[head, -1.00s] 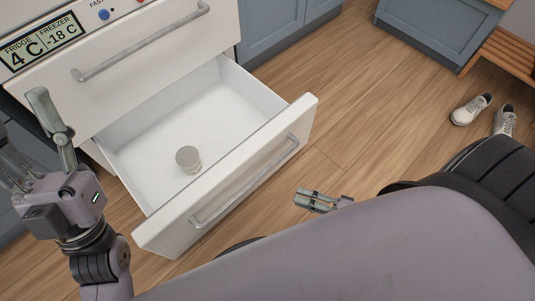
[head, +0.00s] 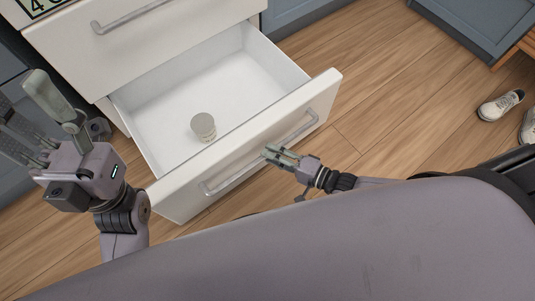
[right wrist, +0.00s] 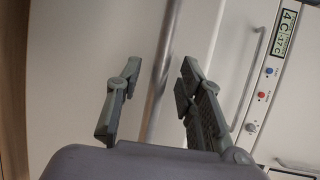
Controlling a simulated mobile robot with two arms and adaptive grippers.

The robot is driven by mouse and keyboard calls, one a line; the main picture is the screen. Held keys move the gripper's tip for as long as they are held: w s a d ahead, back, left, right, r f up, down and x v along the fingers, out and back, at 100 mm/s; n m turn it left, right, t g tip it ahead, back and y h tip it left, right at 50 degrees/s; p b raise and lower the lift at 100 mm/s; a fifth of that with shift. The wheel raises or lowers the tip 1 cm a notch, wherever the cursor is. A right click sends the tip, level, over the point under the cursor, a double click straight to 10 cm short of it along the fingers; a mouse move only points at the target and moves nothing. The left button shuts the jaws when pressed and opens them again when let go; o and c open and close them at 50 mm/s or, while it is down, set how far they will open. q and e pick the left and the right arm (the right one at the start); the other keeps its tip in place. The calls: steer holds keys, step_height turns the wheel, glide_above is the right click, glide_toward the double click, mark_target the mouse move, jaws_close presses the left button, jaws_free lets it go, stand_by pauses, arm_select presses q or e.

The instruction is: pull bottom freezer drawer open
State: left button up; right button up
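The bottom freezer drawer (head: 318,92) is pulled out, with its white inside showing. Its long grey bar handle (head: 235,175) runs along the front panel. My right gripper (head: 269,154) is at the handle, towards its right part. In the right wrist view, the right gripper (right wrist: 159,68) has its fingers apart with the handle bar (right wrist: 160,75) passing between them. I see gaps on both sides of the bar. My left gripper (head: 42,125) is open and empty at the left, beside the drawer and apart from it.
A small pale tub (head: 203,127) stands inside the drawer. A closed upper drawer with its own handle (head: 135,15) is above. Blue-grey cabinets (head: 480,25) and white shoes (head: 500,105) are to the right. Wooden floor (head: 385,100) is clear beside the drawer.

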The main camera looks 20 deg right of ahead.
steer(key=shift+x, duration=1.1)
steer(key=shift+c, duration=0.6)
jaws_close()
